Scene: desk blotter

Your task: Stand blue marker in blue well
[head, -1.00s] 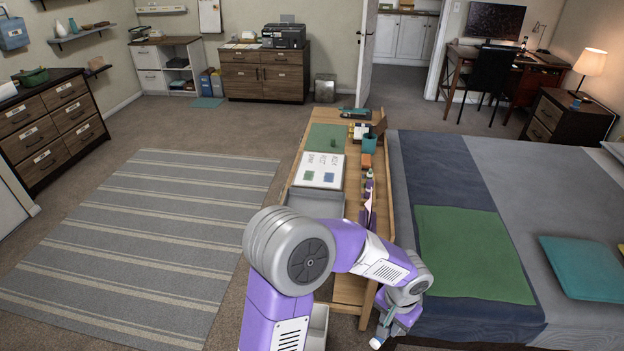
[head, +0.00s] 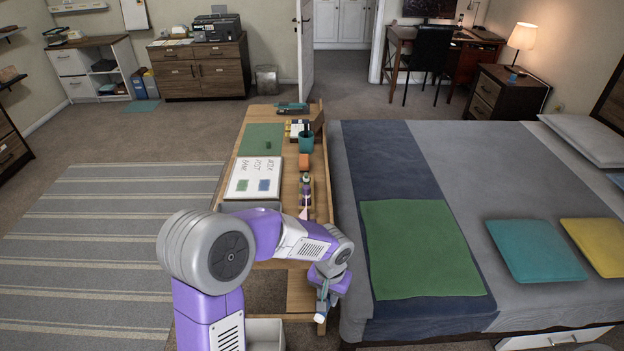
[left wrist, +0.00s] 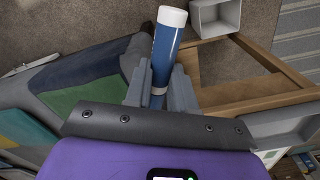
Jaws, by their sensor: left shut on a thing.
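My left gripper (head: 326,287) is shut on the blue marker (left wrist: 165,48), a thick blue tube with a white end, seen close up in the left wrist view. The marker sticks out beyond the grey fingers (left wrist: 158,82). In the head view only a small part of it shows, its pale end (head: 320,317) low beside the wooden desk's near right end. A teal cup (head: 306,143) stands farther along the desk. I cannot make out which opening is the blue well; my left arm hides the near part of the desk. My right gripper is not in view.
The wooden desk (head: 290,214) holds a green blotter (head: 261,139), a white sheet with green and blue squares (head: 252,170), an orange block (head: 304,161) and small items along its right side. The bed (head: 383,312) stands close on the right. Striped rug lies left.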

